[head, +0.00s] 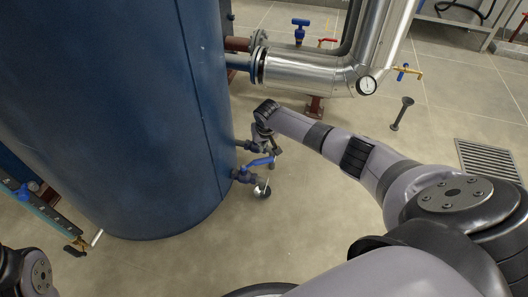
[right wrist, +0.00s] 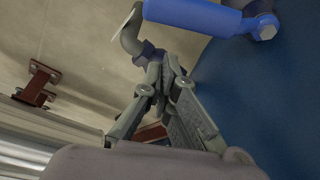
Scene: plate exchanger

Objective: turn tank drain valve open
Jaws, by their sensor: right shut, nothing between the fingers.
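The tank drain valve (head: 243,175) sits low on the side of the big blue tank (head: 120,110). Its blue lever (head: 262,161) points outward from the tank, to the right in the head view. In the right wrist view the blue lever (right wrist: 195,14) crosses the top, beside a grey outlet elbow (right wrist: 131,40). My right gripper (head: 275,150) is just behind the lever in the head view. In the right wrist view its fingers (right wrist: 163,72) are shut and empty, close to the valve; whether they touch it I cannot tell. My left gripper is out of view.
A second pipe stub (head: 243,145) leaves the tank just above the drain valve. A silver insulated pipe (head: 305,74) with a gauge (head: 366,85) runs above my right arm. A floor grate (head: 488,160) lies at right. The floor in front of the tank is clear.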

